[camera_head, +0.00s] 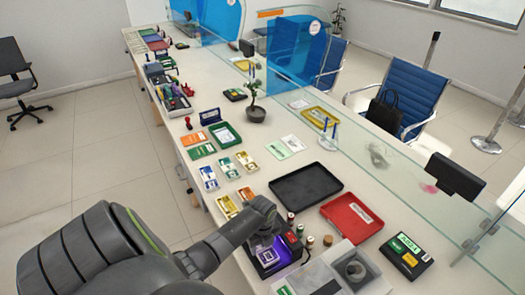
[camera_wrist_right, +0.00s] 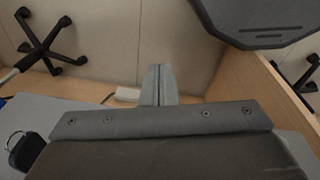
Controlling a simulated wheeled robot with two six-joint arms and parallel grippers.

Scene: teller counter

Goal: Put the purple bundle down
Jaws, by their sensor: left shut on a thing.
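The purple bundle (camera_head: 268,256) shows under my left gripper (camera_head: 264,241) in the head view, at the black device with red buttons near the front of the counter. My left gripper is shut on the bundle and points down. The gripper hides part of the bundle, and I cannot tell whether the bundle touches the device beneath. In the right wrist view, my right gripper (camera_wrist_right: 158,85) has its fingers together with nothing visible between them, away from the bundle.
An empty black tray (camera_head: 305,185) and a red tray (camera_head: 352,215) lie beyond the device. A grey machine (camera_head: 322,277) stands to its right. Several yellow and blue bundles (camera_head: 227,207) lie to the left. A glass screen (camera_head: 400,165) runs along the counter's right side.

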